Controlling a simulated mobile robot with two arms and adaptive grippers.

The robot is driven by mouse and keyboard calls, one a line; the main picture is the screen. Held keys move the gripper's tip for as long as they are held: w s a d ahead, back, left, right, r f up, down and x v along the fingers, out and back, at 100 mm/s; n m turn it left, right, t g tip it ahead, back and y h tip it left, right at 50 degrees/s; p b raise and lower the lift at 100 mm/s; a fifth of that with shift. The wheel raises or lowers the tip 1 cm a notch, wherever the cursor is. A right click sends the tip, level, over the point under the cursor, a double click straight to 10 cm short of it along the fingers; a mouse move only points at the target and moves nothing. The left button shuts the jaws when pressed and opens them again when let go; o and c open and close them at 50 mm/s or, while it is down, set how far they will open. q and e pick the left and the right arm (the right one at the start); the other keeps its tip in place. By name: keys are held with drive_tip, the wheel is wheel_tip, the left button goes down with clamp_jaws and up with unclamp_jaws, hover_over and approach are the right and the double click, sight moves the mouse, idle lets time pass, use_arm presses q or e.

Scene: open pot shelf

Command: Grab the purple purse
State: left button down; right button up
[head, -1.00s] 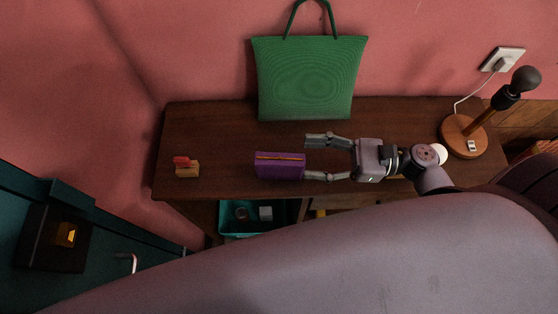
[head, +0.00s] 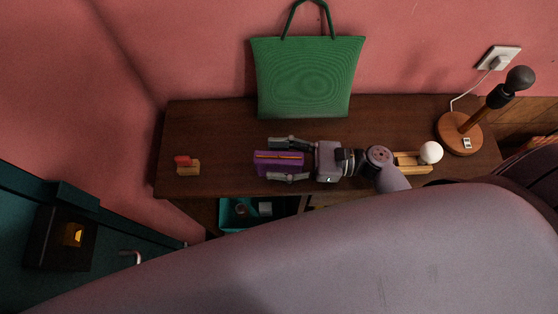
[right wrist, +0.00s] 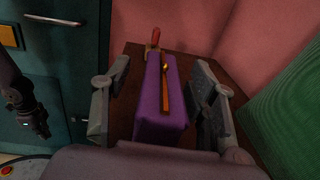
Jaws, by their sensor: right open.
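The purple purse (head: 279,162) with a gold-brown clasp strip stands on the dark wooden table, left of the middle. In the right wrist view the purse (right wrist: 160,100) stands between the two fingers. My right gripper (head: 280,161) is open, its fingers on either side of the purse. In the right wrist view my right gripper (right wrist: 160,95) shows a visible gap at the purse's right side; the left finger is also apart from it. My left gripper is not identifiable in the head view.
A green bag (head: 306,80) stands behind, against the wall. A small red-and-wood item (head: 188,166) sits at the table's left. A lamp (head: 462,132) and a wooden block with a white ball (head: 412,161) stand at the right. A teal bin (head: 237,214) is below the front edge.

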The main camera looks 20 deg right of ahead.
clamp_jaws()
idle(0.6)
